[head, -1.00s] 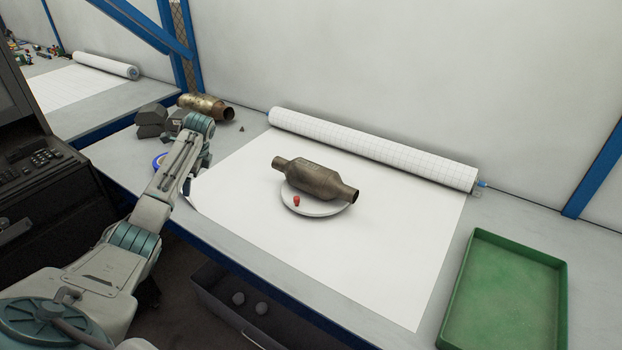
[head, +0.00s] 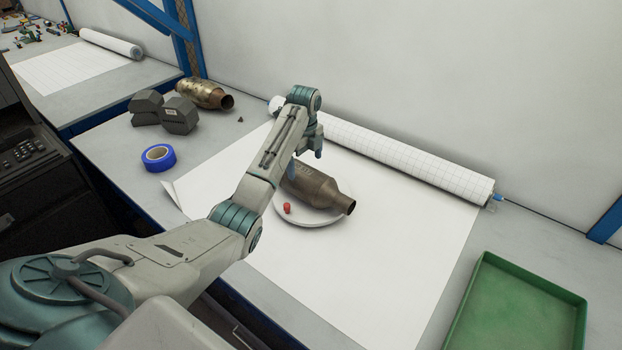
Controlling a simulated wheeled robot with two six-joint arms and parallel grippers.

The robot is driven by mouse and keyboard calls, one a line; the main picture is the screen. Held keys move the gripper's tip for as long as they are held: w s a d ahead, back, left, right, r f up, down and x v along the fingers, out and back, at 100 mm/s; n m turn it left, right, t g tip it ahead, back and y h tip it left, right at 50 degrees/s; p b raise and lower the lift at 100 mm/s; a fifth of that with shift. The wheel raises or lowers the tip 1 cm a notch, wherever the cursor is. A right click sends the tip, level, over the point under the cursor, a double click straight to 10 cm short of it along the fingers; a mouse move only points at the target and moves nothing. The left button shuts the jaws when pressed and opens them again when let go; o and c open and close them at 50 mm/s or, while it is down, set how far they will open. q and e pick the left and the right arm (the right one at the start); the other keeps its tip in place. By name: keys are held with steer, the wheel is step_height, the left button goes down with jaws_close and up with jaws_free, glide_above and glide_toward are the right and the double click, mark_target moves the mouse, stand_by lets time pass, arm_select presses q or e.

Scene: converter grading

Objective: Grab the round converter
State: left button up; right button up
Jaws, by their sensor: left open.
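The round converter (head: 316,186), a brownish metal canister with narrower pipe ends, lies on a round white plate (head: 322,221) on the white paper sheet. Its left end is hidden behind my left arm. My left gripper (head: 307,160) points down at the converter's left part, above or just behind it; I cannot tell if it touches. It is open, and its fingers are partly covered by the arm's wrist. A second, yellowish metal converter (head: 203,93) lies at the back left of the table. My right gripper is not in view.
A small red cap (head: 287,208) sits at the plate's front left edge. A paper roll (head: 410,156) runs along the back. Dark hex dumbbells (head: 178,115) and blue tape (head: 159,157) are at left. A green tray (head: 515,309) is at lower right. The paper's right part is clear.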

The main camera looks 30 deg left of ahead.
mark_target(305, 170)
arm_select(q)
steer(key=shift+s+a+f, duration=0.1)
steer(key=shift+s+f, duration=0.1)
steer(key=shift+f, duration=0.25)
steer(key=shift+s+f, duration=0.15)
steer(key=shift+f, duration=0.3)
steer(key=shift+f+p, duration=0.3)
steer(key=shift+p, duration=0.05)
steer(key=shift+w+f, duration=0.15)
steer(key=shift+f, duration=0.2)
steer(key=f+p, duration=0.1)
steer(key=f, duration=0.1)
steer(key=f+p, duration=0.1)
steer(key=f, duration=0.1)
steer(key=shift+w+d, duration=0.1)
steer(key=shift+d, duration=0.1)
steer(key=shift+f, duration=0.4)
steer(key=c, duration=1.4)
steer(key=shift+w+r, duration=0.1)
steer(key=shift+r, duration=0.1)
steer(key=c, duration=0.3)
steer(key=shift+a+f, duration=0.1)
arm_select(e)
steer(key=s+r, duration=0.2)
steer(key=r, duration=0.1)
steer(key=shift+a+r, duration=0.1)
